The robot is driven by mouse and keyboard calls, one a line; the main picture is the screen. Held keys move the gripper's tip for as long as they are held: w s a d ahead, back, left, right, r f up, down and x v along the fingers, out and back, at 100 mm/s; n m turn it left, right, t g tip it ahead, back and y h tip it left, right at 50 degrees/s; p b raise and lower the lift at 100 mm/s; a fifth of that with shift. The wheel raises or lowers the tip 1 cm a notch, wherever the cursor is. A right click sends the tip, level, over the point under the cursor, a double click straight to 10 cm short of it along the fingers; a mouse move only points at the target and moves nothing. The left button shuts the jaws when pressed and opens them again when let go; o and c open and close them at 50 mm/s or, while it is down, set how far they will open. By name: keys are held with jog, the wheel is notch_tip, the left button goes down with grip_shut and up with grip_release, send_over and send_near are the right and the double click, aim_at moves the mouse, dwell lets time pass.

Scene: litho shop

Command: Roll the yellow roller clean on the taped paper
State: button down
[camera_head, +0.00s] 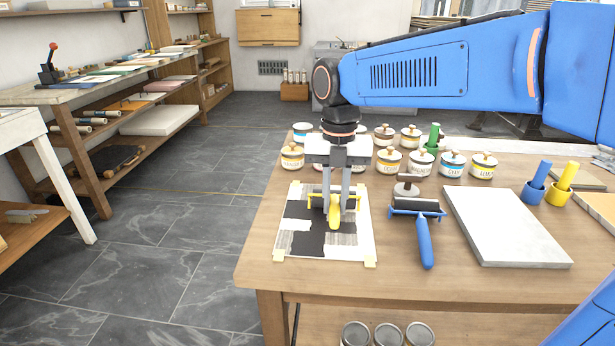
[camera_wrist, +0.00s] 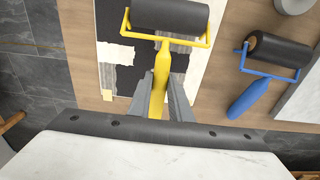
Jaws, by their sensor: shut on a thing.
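The yellow roller (camera_wrist: 162,62) has a yellow handle and frame with a dark grey cylinder. My gripper (camera_head: 336,190) is shut on its handle and holds it over the taped paper (camera_head: 364,218). The wrist view shows my gripper's fingers (camera_wrist: 166,98) on both sides of the handle. The paper lies on the table with yellow tape at its corners and carries black and streaky grey ink patches. I cannot tell whether the cylinder touches the paper. In the head view my gripper partly hides the roller and the paper's upper part.
A blue roller (camera_head: 424,240) lies right of the paper, beside a pale slab (camera_head: 508,228). Several lidded ink jars (camera_head: 388,160) stand behind. Blue and yellow handled tools (camera_head: 562,186) stand at the right. The wooden table (camera_head: 400,283) is clear along its front.

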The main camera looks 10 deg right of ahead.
jog(key=shift+w+d, duration=0.25)
jog(key=shift+w, duration=1.05)
jog(key=shift+w+d, duration=0.25)
jog(key=shift+w, duration=1)
jog(key=shift+w+d, duration=0.25)
jog(key=shift+w, duration=1.05)
jog(key=shift+r, duration=0.1)
jog(key=shift+r, duration=1.45)
